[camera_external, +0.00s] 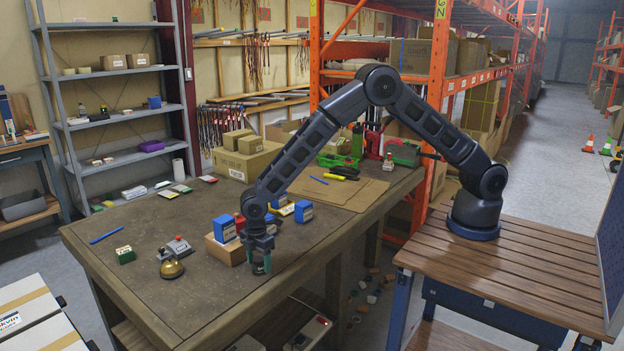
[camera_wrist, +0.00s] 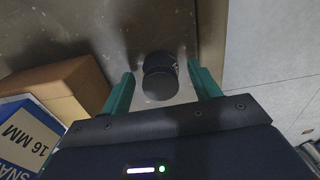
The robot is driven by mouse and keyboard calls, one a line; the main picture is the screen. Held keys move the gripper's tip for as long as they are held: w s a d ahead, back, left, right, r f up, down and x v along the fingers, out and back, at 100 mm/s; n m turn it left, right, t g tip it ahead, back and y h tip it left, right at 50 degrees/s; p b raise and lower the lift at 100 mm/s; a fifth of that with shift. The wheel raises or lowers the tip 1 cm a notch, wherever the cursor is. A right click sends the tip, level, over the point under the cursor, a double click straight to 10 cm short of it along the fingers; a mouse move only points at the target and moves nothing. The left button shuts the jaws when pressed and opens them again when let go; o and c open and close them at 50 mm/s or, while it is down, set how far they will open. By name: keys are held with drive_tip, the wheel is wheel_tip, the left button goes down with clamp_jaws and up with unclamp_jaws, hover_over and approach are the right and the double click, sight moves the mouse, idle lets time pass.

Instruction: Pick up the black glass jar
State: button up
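The black glass jar (camera_wrist: 160,78) is a small dark round thing in the wrist view, seen from above on the table's dark top. It lies between the two teal fingers of my gripper (camera_wrist: 160,75), which is open with a gap on both sides of the jar. In the external view my gripper (camera_external: 262,266) points down near the table's front edge, and the jar cannot be clearly made out there.
A brown carton (camera_external: 223,249) with a blue box (camera_external: 224,228) on it stands close to the left of my gripper. Another blue box (camera_external: 304,211) is behind. A brass bell (camera_external: 171,269) is further left. The table edge is close on the right in the wrist view.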

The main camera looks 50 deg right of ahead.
drive_tip(key=c, duration=0.9)
drive_tip(key=shift+r, duration=0.1)
drive_tip(key=shift+c, duration=0.2)
